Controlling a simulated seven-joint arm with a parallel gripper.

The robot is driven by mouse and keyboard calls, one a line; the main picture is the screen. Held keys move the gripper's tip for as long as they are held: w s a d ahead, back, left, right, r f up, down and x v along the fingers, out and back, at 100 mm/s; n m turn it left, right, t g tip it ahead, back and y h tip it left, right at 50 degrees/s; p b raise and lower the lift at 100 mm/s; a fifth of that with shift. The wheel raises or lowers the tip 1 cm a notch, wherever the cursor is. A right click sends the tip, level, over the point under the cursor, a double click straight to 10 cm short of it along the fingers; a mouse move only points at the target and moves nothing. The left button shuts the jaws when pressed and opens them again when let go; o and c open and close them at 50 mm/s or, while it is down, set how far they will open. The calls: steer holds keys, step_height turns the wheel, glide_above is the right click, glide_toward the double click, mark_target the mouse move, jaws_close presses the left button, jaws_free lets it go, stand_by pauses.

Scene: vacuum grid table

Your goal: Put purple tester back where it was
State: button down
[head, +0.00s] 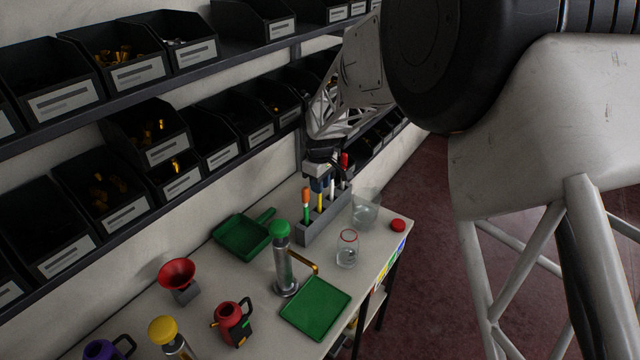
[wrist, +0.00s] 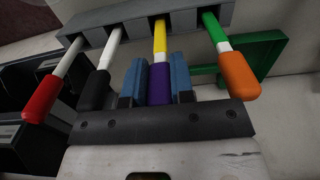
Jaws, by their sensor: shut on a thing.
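The purple tester (wrist: 159,88) has a purple handle, a white collar and a yellow shaft. My gripper (wrist: 157,80) is shut on its handle between two blue fingers. The yellow shaft runs to a slot of the grey rack (wrist: 88,20), between the black and orange testers; its depth in the slot is unclear. In the head view my gripper (head: 320,182) is above the rack (head: 325,226), with the yellow shaft (head: 320,203) below it, roughly upright; the purple handle is mostly hidden there.
The orange tester (head: 306,196), black tester (wrist: 95,90) and red tester (wrist: 43,98) stand in the rack close to my fingers. A green dustpan (head: 240,235), a clear beaker (head: 366,210), a red-rimmed glass (head: 347,250) and a green-topped dispenser (head: 281,262) surround it. Shelves with black bins (head: 245,115) rise behind.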

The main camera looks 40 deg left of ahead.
steer(key=shift+f, duration=0.1)
steer(key=c, duration=1)
jaws_free()
step_height(320, 180, up, 12)
steer(key=shift+r, duration=0.15)
stand_by(0.5)
steer(key=shift+d, duration=0.1)
stand_by(0.3)
